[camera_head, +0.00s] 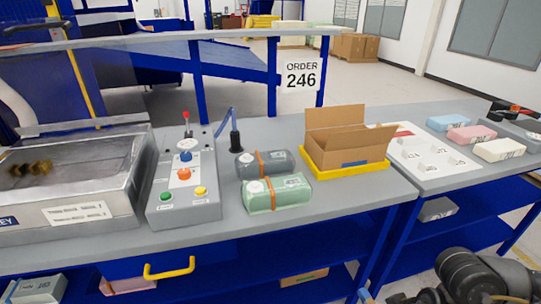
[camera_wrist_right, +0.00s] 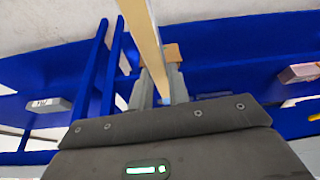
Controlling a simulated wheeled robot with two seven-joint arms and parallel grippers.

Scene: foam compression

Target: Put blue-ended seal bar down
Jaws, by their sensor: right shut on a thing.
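In the right wrist view, a long, thin bar (camera_wrist_right: 148,42), tan on one side and pale on the other, runs from the top edge down between the grey fingers of my right gripper (camera_wrist_right: 162,80). The gripper is shut on it. A small blue patch shows at the bar's near end; its far end is out of frame. My left gripper is in neither view.
The bench holds a metal machine (camera_head: 70,185), a button box (camera_head: 184,185), a grey pack (camera_head: 265,162), a green pack (camera_head: 277,194) and an open carton (camera_head: 345,140) in a yellow tray (camera_head: 315,174). A white board (camera_head: 433,158) and foam blocks (camera_head: 472,134) lie right. Blue shelves (camera_wrist_right: 230,68) are below.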

